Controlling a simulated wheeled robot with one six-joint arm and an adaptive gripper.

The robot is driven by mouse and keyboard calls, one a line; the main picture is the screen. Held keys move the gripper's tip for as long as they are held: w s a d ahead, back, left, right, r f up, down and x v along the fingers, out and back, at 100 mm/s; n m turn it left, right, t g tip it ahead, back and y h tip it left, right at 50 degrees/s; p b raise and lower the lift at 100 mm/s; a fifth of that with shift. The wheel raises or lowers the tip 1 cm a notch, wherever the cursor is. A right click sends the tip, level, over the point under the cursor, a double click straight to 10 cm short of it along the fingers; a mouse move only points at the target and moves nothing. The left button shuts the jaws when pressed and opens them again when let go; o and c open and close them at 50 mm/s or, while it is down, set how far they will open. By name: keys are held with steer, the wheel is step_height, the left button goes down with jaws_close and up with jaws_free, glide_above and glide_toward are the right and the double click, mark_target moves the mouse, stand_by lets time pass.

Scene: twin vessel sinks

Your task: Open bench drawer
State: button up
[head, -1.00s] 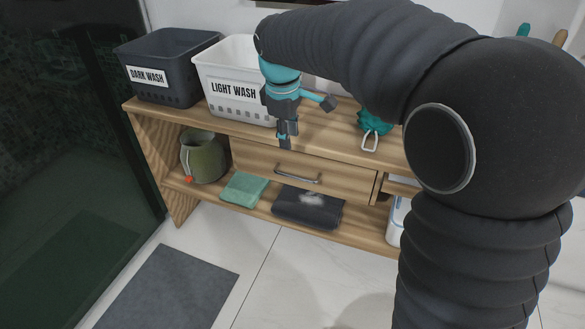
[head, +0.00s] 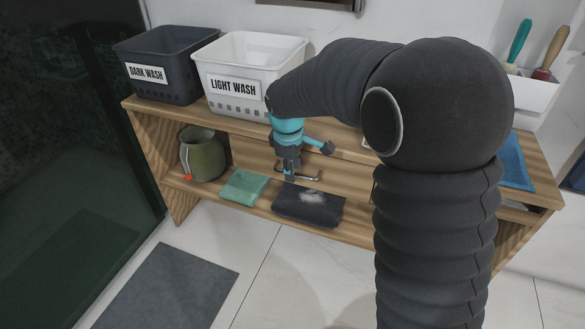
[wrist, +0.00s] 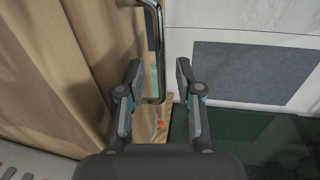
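The wooden bench drawer (head: 345,172) is below the bench top and looks shut. Its metal bar handle (head: 312,178) shows beside my gripper (head: 290,176) in the head view. In the wrist view the handle (wrist: 159,45) runs down from the top edge, with its lower end between the two fingers of my gripper (wrist: 158,73). The fingers are open, one on each side of the handle, and a gap shows on both sides. The drawer front (wrist: 88,70) fills the left of the wrist view. My arm hides the drawer's right end in the head view.
On the bench top (head: 225,119) stand a dark basket (head: 180,93) and a white basket (head: 275,55). On the lower shelf are a green jug (head: 206,160), a green towel (head: 244,187) and a dark towel (head: 307,207). The floor in front holds a grey mat (head: 165,290).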

jaws_close()
steer(key=shift+s, duration=0.1)
